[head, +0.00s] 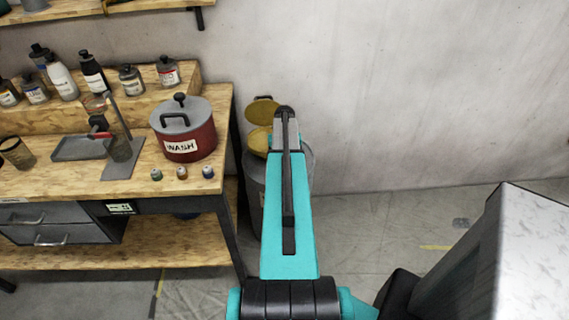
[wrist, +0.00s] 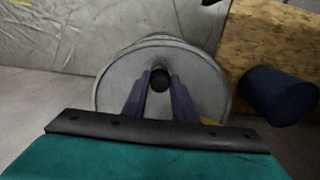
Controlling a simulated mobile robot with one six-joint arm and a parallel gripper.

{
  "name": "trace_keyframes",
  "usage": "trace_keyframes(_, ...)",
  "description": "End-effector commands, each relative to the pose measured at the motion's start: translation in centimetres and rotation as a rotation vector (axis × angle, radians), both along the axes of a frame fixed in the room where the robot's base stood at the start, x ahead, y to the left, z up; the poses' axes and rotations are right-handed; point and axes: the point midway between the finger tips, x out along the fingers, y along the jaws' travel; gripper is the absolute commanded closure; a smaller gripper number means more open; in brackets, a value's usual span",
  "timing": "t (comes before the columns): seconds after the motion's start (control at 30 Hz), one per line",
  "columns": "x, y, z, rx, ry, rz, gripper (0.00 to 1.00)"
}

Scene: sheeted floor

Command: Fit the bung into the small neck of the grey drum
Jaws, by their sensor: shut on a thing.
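The grey drum (head: 252,195) stands on the floor just right of the workbench in the head view, partly hidden behind my arm. Its round grey top (wrist: 115,85) fills the middle of the wrist view. My gripper (wrist: 160,88) is over that top, its two purple fingers shut on a small dark round piece, which looks like the bung (wrist: 160,78). The small neck cannot be made out, so I cannot tell whether the bung touches it. In the head view my arm hides the fingertips and the bung.
Two yellow round pieces (head: 262,110) show above the drum. The workbench (head: 130,190) is close on the left, with a red WASH pot (head: 188,138) and several bottles. A dark blue cylinder (wrist: 278,95) stands on the wooden shelf (wrist: 262,45). Floor to the right is partly clear.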

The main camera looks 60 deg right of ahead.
Motion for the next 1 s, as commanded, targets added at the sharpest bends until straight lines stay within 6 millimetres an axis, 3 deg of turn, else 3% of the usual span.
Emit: trace_keyframes(1.0,0.0,0.0,-1.7,0.000,0.000,0.000,0.98)
